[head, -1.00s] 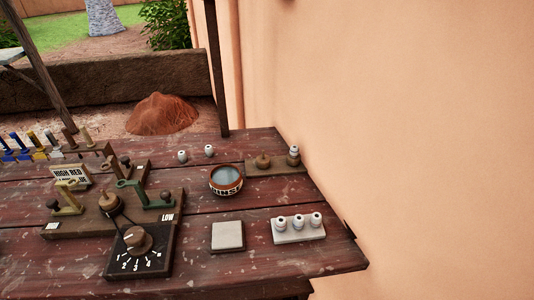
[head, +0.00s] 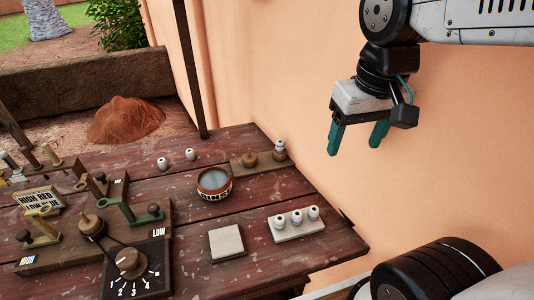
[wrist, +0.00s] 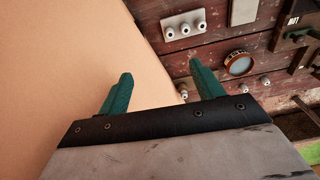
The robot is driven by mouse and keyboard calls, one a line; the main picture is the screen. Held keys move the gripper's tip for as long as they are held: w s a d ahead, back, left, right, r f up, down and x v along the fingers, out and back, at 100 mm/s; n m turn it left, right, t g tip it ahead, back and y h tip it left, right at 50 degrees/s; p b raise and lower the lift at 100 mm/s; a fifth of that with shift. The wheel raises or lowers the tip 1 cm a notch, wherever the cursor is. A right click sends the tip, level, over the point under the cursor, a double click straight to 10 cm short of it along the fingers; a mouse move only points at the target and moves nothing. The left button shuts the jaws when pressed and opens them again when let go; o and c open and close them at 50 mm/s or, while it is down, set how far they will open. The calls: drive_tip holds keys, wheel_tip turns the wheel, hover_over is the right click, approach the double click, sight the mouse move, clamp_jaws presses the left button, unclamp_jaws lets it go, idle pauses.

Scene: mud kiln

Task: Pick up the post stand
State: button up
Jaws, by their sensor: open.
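A wooden board with two short posts, which looks like the post stand (head: 239,164), lies at the back right of the table. One post carries a brown knob and the other a white bead. In the wrist view, part of it shows by the right finger, which hides some of it. My gripper (head: 356,146) is open and empty. It hangs in the air to the right of the stand, in front of the wall, fingers pointing down. In the wrist view, my gripper (wrist: 160,68) has its fingers spread wide.
A pale block with three white beads (head: 296,235), a pale square tile (head: 226,243) and a round dish (head: 214,183) stand near the stand. A dial box (head: 138,270) and lever board are at left. The plaster wall (head: 290,60) borders the table's right side.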

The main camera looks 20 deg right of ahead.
drive_tip(key=w+a+f, duration=0.1)
drive_tip(key=w+f, duration=0.2)
drive_tip(key=w, duration=0.9)
drive_tip(key=m+g, duration=0.1)
drive_tip(key=m, duration=0.1)
hover_over(280, 142)
drive_tip(key=f, duration=1.4)
drive_tip(key=shift+s+a+f, duration=0.15)
drive_tip(key=shift+s+f, duration=0.05)
drive_tip(key=shift+s, duration=0.05)
wheel_tip(280, 142, down, 7)
drive_tip(key=shift+f, duration=0.35)
drive_tip(key=c, duration=1)
